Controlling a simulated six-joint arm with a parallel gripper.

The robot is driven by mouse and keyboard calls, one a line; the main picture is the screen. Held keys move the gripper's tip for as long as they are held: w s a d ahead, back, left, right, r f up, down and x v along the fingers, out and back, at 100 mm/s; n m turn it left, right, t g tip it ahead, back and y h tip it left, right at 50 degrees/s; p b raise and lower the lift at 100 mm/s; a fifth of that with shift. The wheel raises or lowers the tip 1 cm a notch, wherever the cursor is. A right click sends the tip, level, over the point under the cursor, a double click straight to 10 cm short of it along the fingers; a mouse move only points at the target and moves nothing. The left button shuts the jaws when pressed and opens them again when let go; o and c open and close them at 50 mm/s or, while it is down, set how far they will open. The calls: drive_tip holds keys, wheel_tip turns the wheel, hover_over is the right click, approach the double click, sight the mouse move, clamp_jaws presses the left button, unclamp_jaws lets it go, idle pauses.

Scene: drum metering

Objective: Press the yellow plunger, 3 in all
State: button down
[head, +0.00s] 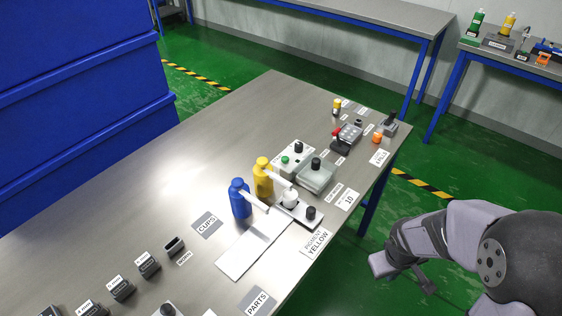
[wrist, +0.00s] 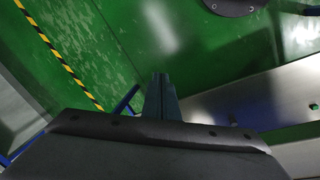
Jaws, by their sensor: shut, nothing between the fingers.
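The yellow dispenser (head: 263,180) stands upright on the table, with a yellow rounded top that appears to be its plunger and a pale spout reaching right. A blue dispenser (head: 240,203) of the same form stands just in front of it to the left. A small white cup (head: 290,197) sits near the spout ends, on a pale base with a black knob (head: 311,213). My gripper (head: 379,265) is off the table's right side, well apart from the dispensers. In the wrist view its fingers (wrist: 159,92) are together and empty, over green floor.
A white card labelled "PIGMENT YELLOW" (head: 317,243) lies at the table's right edge. A grey-white box (head: 316,176) and a box with a green button (head: 294,160) stand behind the cup. Blue bins (head: 75,90) stand at the left.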

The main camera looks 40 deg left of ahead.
drive_tip(key=w+a+r+n+t+y, duration=0.1)
drive_tip(key=w+a+r+y, duration=0.1)
drive_tip(key=a, duration=0.4)
drive_tip(key=w+a+r+n+t+y, duration=0.1)
drive_tip(key=w+a+r+n+y, duration=0.1)
drive_tip(key=w+a, duration=0.3)
drive_tip(key=w+a+r+n+t+y, duration=0.1)
drive_tip(key=w+a+r+y, duration=0.2)
drive_tip(key=a, duration=0.5)
drive_tip(key=shift+w+a+r+n+t+y, duration=0.1)
drive_tip(key=shift+w+r+n+t+y, duration=0.3)
drive_tip(key=shift+w, duration=0.3)
drive_tip(key=s+a+r+n+g+y, duration=0.2)
drive_tip(key=s+a+r+g+y, duration=0.4)
drive_tip(key=s+a+r+y, duration=0.2)
drive_tip(key=s+a+r, duration=0.2)
drive_tip(key=a+r, duration=0.2)
drive_tip(key=r, duration=0.1)
drive_tip(key=shift+s+r+n, duration=0.25)
drive_tip(key=shift+r+n, duration=0.1)
drive_tip(key=shift+n, duration=0.05)
